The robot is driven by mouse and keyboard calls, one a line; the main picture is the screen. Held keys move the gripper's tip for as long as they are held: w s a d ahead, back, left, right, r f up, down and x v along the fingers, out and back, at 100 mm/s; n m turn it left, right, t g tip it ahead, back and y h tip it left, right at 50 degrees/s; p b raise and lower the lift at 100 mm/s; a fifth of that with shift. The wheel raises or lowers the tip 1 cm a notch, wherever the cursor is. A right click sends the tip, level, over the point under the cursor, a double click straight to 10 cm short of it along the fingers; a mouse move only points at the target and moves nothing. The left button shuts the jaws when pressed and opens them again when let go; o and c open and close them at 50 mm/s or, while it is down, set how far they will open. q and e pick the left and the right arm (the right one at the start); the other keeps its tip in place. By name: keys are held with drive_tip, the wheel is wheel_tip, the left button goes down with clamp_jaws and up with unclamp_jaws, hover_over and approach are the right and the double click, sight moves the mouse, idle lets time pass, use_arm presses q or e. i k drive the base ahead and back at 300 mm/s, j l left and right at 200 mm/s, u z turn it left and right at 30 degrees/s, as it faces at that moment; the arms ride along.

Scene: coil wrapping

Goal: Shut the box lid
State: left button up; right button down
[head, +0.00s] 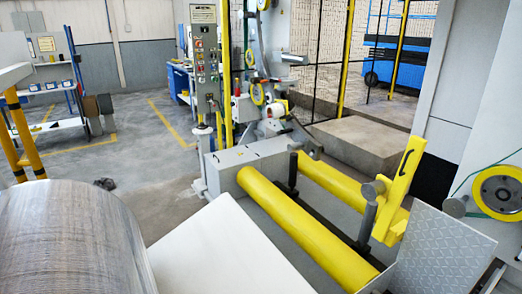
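I cannot clearly pick out a box with an open lid. A tall grey control box (205,70) with several buttons stands at the upper middle, and its front looks closed. A low grey box-like housing (245,158) sits at the left end of the yellow rollers, and its top looks flat. Neither of my grippers shows in the head view.
A large metal coil (70,240) fills the lower left, beside a pale flat plate (215,255). Yellow rollers (300,225) and a tilted tread plate (445,250) lie to the right. Open floor (150,170) extends behind the coil.

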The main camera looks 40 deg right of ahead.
sight(448, 253)
drive_tip(key=k+l, duration=0.55)
drive_tip(key=k, duration=0.15)
drive_tip(key=k+l+u, duration=0.1)
drive_tip(key=k+l, duration=0.65)
drive_tip(key=l, duration=0.25)
drive_tip(key=k+l, duration=0.15)
drive_tip(key=l, duration=0.25)
drive_tip(key=k+l, duration=0.1)
drive_tip(key=l, duration=0.3)
drive_tip(key=k+l+u, duration=0.1)
drive_tip(key=l, duration=0.3)
drive_tip(key=k+l, duration=0.2)
drive_tip(key=l, duration=0.15)
drive_tip(key=k+l, duration=0.15)
drive_tip(key=l, duration=0.25)
drive_tip(key=l+u, duration=0.15)
drive_tip(key=l, duration=2.35)
drive_tip(key=k, duration=0.05)
